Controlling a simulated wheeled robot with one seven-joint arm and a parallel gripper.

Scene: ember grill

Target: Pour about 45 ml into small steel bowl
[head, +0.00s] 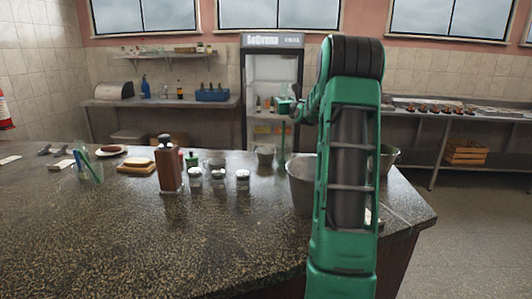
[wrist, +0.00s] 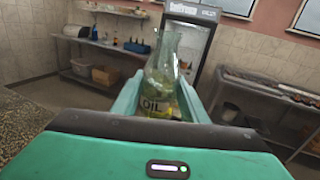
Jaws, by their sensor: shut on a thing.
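My gripper (wrist: 158,98) is shut on a clear glass oil bottle (wrist: 163,66) with an OIL label and yellowish liquid low inside. The bottle looks about upright in the wrist view. In the head view my gripper (head: 286,106) is raised above the far side of the counter, partly hidden by my arm; the bottle is hard to make out there. A small steel bowl (head: 265,152) stands on the counter below and a little left of my gripper. A larger steel container (head: 299,182) stands nearer, partly behind my arm. The inside of the small bowl cannot be made out.
The dark stone counter (head: 110,230) is clear in front. A brown pepper mill (head: 168,165), several small jars (head: 219,178) and a sponge-like block (head: 137,165) stand to the left. Another steel container (head: 388,157) is right of my arm. A fridge (head: 272,80) stands behind.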

